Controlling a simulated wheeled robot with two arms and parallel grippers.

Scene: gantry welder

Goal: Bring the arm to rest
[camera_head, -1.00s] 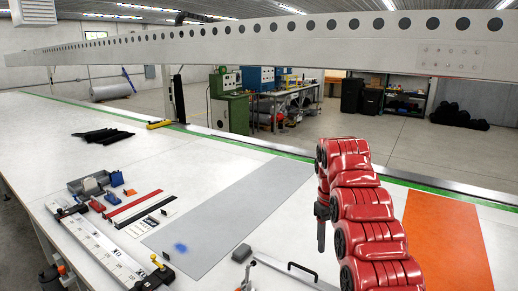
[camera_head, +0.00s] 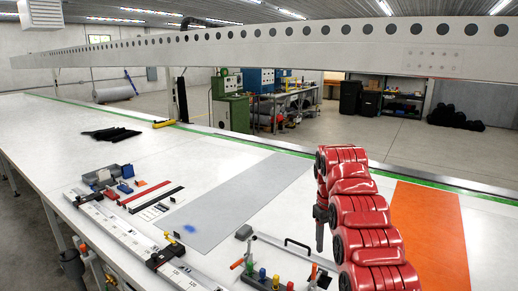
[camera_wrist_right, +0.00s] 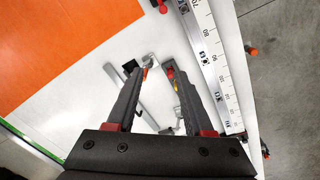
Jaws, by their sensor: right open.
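My right arm (camera_head: 365,215) is red and rises from the bottom right of the head view, then bends down at its top. Its dark right gripper (camera_head: 320,243) hangs over the white table (camera_head: 75,150), to the right of the grey mat. In the right wrist view the right gripper (camera_wrist_right: 150,72) has its two dark fingers apart, with nothing held between them. Clamps and white table surface show beyond the fingertips. How far the tips are above the table cannot be told. My left gripper is in neither view.
A grey mat (camera_head: 240,200) and an orange mat (camera_head: 430,235) lie on the table. A long ruler rail (camera_head: 125,235) runs along the near edge. A rack with coloured knobs (camera_head: 262,276) stands near the gripper. A perforated beam (camera_head: 300,40) spans above.

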